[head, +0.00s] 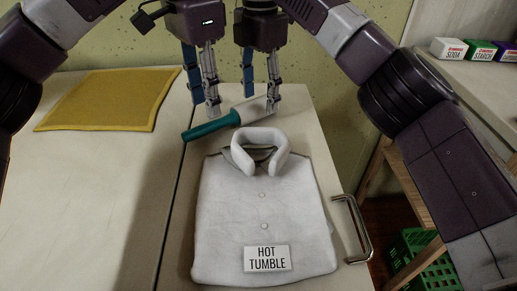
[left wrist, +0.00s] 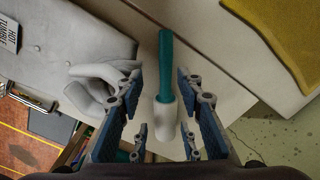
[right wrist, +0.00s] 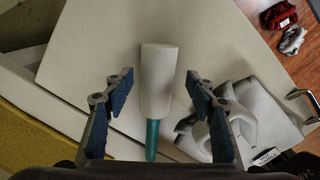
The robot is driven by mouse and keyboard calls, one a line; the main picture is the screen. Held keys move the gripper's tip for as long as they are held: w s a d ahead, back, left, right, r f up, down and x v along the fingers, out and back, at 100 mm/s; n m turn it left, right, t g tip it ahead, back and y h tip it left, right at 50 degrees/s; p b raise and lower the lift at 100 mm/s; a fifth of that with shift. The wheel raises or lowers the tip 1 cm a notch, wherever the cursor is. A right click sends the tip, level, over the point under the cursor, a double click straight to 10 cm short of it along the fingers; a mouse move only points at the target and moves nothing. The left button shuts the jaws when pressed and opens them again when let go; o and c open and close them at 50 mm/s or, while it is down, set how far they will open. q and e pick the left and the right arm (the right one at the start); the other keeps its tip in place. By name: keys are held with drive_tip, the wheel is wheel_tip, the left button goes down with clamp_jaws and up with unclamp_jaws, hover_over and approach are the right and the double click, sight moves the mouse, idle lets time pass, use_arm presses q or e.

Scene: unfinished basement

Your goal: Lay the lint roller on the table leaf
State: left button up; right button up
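The lint roller (head: 212,126) has a teal handle and a white roller head. It lies behind the shirt collar on the pale panel (head: 318,130), which I take to be the table leaf; its handle end points to the seam at the left. My left gripper (head: 204,105) is open above it. In the left wrist view, the lint roller (left wrist: 166,65) lines up between the parted fingers. My right gripper (head: 259,100) is open above the white head. In the right wrist view, the head (right wrist: 158,80) shows between the spread fingers with clear gaps.
A folded white shirt (head: 225,225) with a HOT TUMBLE tag (head: 266,258) fills the panel's front. A metal handle (head: 358,235) is on the panel's right edge. A yellow mat (head: 110,98) lies on the left surface. Several small boxes (head: 449,48) and a green crate (head: 412,255) are at right.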

drive_tip(key=shift+s+a+r, duration=0.1)
drive_tip(key=shift+r, duration=1.95)
